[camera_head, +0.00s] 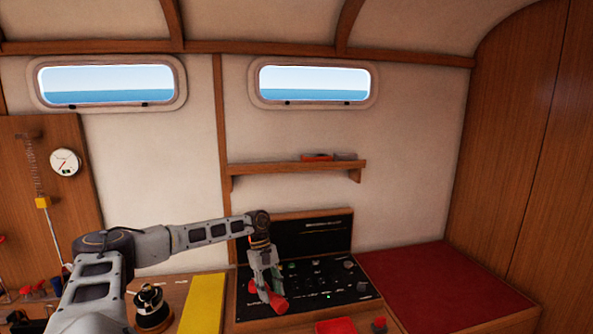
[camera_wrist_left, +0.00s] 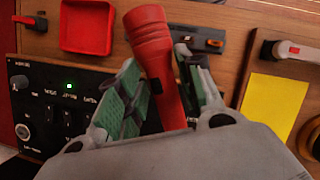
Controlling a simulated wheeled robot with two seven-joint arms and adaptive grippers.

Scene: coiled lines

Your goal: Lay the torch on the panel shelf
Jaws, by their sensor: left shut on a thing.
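The red torch (camera_head: 272,298) is held in my left gripper (camera_head: 267,284) over the front part of the black instrument panel (camera_head: 325,282). In the left wrist view the torch (camera_wrist_left: 152,43) lies between the green-padded fingers of my left gripper (camera_wrist_left: 160,80), its wide end pointing away from the wrist. The fingers hide part of its body. A wooden shelf (camera_head: 285,168) is fixed to the wall above the panel, behind and above the gripper. My right gripper is not in view.
A small red object (camera_head: 317,157) and a dark one (camera_head: 345,156) sit on the shelf's right half; its left half is clear. A red tray (camera_wrist_left: 87,27) is near the panel. A yellow sheet (camera_head: 203,303) and a winch (camera_head: 152,306) are left; a red cushion (camera_head: 430,285) is right.

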